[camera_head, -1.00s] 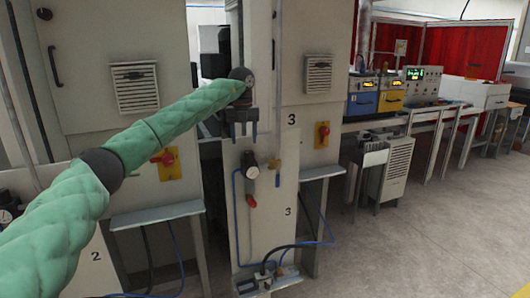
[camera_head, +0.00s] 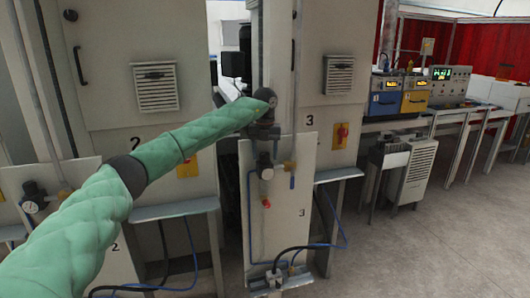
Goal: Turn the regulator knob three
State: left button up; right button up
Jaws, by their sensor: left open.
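Regulator three, with its dark knob and round gauge (camera_head: 265,172), is mounted on the pale panel marked 3 (camera_head: 285,228), at the centre. A red fitting (camera_head: 266,204) hangs below it. My left arm reaches in from the left, and my left gripper (camera_head: 267,138) is just above the regulator, pointing down and away from me. It is open, with nothing seen between its fingers. It partly hides the knob's top, and I cannot tell whether it touches the knob. My right gripper is out of view.
Another regulator with a gauge (camera_head: 32,201) is at the left, near panel 2. A brass valve with a blue handle (camera_head: 291,172) sits close to the right of regulator three. A red-and-yellow switch (camera_head: 340,135) is further right. The floor at the right (camera_head: 430,240) is open.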

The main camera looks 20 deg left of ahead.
pick_arm(q)
jog(key=shift+f, duration=0.5)
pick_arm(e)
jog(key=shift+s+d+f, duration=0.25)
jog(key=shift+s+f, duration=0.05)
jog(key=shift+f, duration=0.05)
pick_arm(q)
jog(key=c, duration=1)
jog(key=shift+o, duration=0.2)
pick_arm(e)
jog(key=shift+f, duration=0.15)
pick_arm(q)
jog(key=shift+f+n+b, duration=0.1)
jog(key=shift+n+b, duration=1.1)
jog(key=shift+n, duration=0.4)
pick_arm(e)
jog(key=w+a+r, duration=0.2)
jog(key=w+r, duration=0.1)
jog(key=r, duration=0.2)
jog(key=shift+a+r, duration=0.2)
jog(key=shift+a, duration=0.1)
